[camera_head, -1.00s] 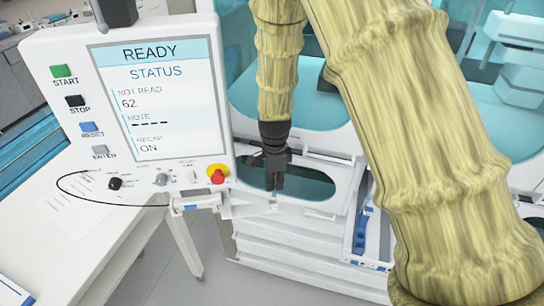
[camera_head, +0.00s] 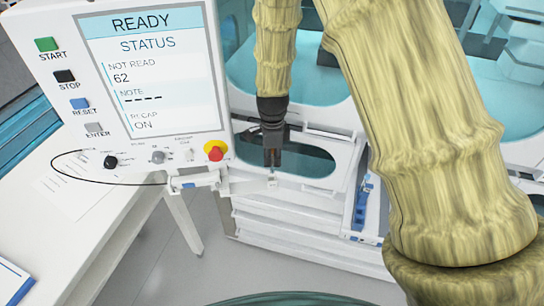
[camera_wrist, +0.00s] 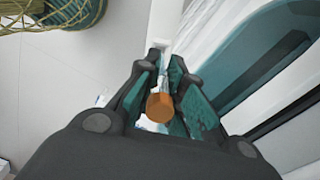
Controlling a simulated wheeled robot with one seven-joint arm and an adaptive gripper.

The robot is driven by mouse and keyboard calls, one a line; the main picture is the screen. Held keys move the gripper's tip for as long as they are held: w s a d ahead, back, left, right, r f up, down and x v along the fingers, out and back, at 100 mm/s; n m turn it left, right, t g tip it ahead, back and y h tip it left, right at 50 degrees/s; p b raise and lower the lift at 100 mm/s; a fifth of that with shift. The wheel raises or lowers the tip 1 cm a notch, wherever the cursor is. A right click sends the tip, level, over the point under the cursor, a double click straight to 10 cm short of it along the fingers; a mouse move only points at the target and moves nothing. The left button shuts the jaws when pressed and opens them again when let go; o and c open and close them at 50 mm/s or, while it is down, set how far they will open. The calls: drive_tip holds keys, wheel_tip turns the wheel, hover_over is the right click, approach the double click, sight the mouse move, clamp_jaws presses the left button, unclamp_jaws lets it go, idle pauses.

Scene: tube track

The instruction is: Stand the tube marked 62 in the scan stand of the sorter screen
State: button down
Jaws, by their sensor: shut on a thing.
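My gripper (camera_head: 272,162) is shut on a tube with an orange cap (camera_wrist: 160,107). The wrist view looks down on the cap between the teal finger pads; the tube's number cannot be read, and most of its body is hidden. The sorter screen (camera_head: 152,75) shows READY, NOT READ 62, NOTE with dashes and RECAP ON. Below it, a white bracket reaches right to a small white holder (camera_head: 272,183), which looks like the scan stand. My gripper is just above this holder in the head view; whether the tube touches it cannot be told.
A red emergency knob (camera_head: 215,151) and control knobs sit on the panel's lower edge, close left of my gripper. The white sorter cabinet (camera_head: 300,225) with window openings stands behind. A white table (camera_head: 85,215) is at the left.

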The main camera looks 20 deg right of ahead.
sight(272, 173)
drive_tip(key=shift+f, duration=0.55)
drive_tip(key=shift+f, duration=1.65)
idle(1.6)
drive_tip(key=c, duration=1.5)
unclamp_jaws()
drive_tip(key=shift+o, duration=0.2)
drive_tip(key=shift+r, duration=0.15)
wheel_tip(272, 173, up, 12)
drive_tip(key=shift+f, duration=0.1)
